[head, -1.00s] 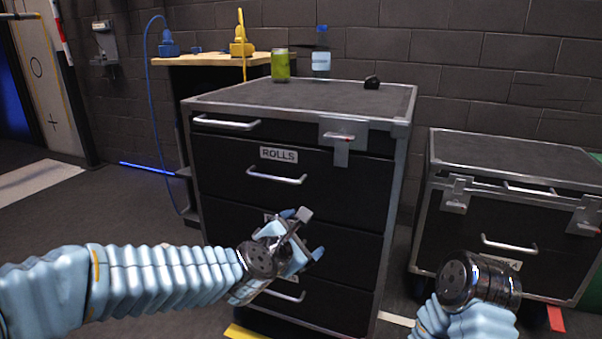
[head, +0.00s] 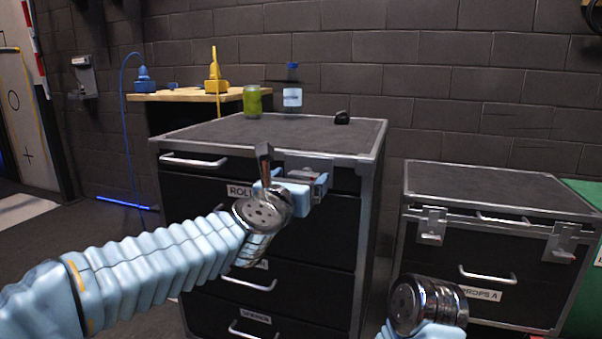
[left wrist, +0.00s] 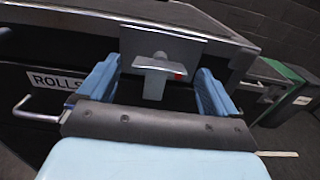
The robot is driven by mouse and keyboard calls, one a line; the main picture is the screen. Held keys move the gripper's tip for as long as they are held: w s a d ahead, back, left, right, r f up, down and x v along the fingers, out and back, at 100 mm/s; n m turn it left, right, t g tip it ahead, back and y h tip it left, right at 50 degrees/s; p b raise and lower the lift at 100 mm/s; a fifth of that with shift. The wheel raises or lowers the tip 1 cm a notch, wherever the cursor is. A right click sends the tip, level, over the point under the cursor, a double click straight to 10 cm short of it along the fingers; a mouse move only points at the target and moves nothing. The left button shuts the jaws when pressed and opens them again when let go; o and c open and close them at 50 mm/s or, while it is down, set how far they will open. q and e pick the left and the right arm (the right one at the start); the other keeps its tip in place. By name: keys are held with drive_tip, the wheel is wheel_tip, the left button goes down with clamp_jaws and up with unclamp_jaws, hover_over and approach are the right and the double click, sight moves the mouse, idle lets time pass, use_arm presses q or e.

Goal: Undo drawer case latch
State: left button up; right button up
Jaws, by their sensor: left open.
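The drawer case (head: 335,240) is a black cabinet with metal edges and several drawers, one labelled ROLLS. Its latch (left wrist: 157,66), a metal plate with a T-shaped handle and a small red mark, sits at the upper front edge. In the left wrist view my left gripper (left wrist: 160,85) is open, its blue fingers on either side of the latch handle. I cannot tell whether they touch it. In the head view the gripper (head: 298,188) and wrist partly hide the latch. My right arm's end shows at the bottom right of the head view, but its fingers are not visible.
On the case top stand a green jar (head: 252,102), a bottle (head: 292,92) and a small black object (head: 342,117). A lower case (head: 490,260) with two latches stands at the right. A wooden-topped table (head: 190,95) with blue and yellow items is behind left.

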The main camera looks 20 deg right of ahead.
use_arm(q)
drive_tip(key=shift+x, duration=0.75)
drive_tip(key=c, duration=1)
